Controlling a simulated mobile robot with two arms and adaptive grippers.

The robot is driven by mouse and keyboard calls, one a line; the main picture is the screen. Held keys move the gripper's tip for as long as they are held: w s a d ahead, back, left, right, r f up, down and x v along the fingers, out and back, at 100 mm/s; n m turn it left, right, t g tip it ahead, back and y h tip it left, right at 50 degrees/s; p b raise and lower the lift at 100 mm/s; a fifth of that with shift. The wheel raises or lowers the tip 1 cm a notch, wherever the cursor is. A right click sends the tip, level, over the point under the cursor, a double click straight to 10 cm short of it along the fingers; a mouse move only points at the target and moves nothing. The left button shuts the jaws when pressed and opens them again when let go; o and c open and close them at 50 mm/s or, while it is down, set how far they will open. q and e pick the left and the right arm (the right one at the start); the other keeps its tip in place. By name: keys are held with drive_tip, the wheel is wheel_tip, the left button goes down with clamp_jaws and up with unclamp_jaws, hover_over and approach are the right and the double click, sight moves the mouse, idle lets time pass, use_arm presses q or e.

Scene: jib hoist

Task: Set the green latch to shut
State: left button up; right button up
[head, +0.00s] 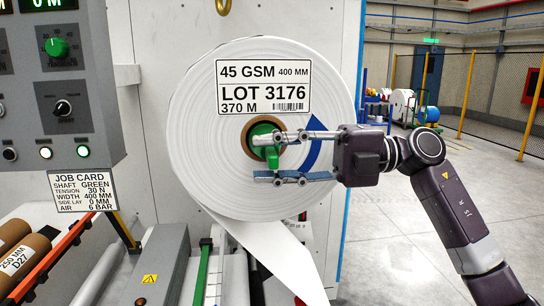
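A green latch (272,157) shows at the core of the large white roll (205,115), in the middle of the head view. A green round part lies behind it inside the brown core. My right gripper (256,157) reaches in from the right, with its two fingers apart, one above the other. The upper finger passes in front of the green part and hides some of it. The green latch shows in the gap between the fingers; I cannot tell whether they touch it. My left gripper is not in view.
A grey control panel (58,108) with knobs and lit buttons stands at the left, with a job card (82,191) below it. A white web runs down from the roll over machine parts. Brown cores (22,253) lie at the lower left. Open floor is at the right.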

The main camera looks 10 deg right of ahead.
clamp_jaws()
idle(0.4)
drive_tip(key=r+m+p, duration=0.1)
drive_tip(key=p, duration=0.2)
drive_tip(key=r+m+p, duration=0.1)
drive_tip(key=m+p, duration=0.1)
drive_tip(key=p, duration=0.1)
drive_tip(key=r+m+p, duration=0.1)
drive_tip(key=m+p, duration=0.1)
drive_tip(key=p, duration=0.1)
drive_tip(key=shift+w+p, duration=0.3)
drive_tip(key=shift+w+m+p, duration=0.2)
drive_tip(key=shift+m+p, duration=0.9)
drive_tip(key=shift+p, duration=0.1)
